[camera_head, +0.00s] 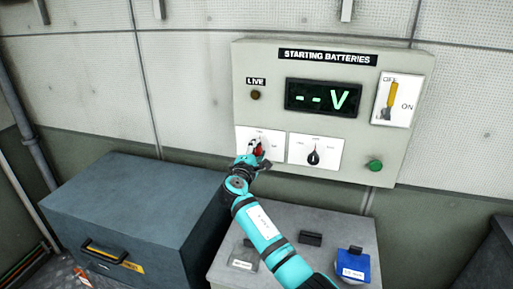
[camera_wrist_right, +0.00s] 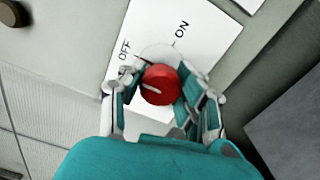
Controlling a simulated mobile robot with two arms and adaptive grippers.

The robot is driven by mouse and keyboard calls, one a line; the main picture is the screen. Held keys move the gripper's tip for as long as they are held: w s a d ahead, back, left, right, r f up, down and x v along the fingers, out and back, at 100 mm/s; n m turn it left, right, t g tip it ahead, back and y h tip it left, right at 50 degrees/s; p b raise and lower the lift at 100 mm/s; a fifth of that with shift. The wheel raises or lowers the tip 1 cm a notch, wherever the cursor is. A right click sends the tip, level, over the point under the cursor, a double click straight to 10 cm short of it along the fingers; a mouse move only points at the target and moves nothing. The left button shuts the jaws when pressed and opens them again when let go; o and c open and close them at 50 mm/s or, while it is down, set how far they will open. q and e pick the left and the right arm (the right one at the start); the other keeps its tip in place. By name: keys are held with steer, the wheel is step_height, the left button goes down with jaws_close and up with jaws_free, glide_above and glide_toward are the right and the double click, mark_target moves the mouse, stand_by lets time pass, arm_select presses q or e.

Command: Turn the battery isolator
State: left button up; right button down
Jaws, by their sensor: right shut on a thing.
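The battery isolator is a red round knob (camera_head: 259,148) on a white plate (camera_head: 275,150) at the lower left of the panel. In the right wrist view the red knob (camera_wrist_right: 160,84) sits between the fingers of my right gripper (camera_wrist_right: 158,88). The fingers are shut on it from both sides. The knob's white mark points left in that view, on the OFF side of the plate (camera_wrist_right: 200,35), which is lettered OFF and ON. In the head view my right gripper (camera_head: 256,154) hides part of the plate. My left gripper is not in view.
The grey panel (camera_head: 250,105) has a display (camera_head: 323,98) reading "-- V", a black selector (camera_head: 313,157), a yellow-handled switch (camera_head: 391,98) and a green button (camera_head: 375,165). A blue-grey chest (camera_head: 130,205) and a grey box (camera_head: 340,222) with blue and dark terminals stand below.

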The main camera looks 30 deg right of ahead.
stand_by(0.4)
steer(key=c, duration=0.9)
jaws_free()
steer(key=shift+o, duration=0.2)
steer(key=v, duration=1.2)
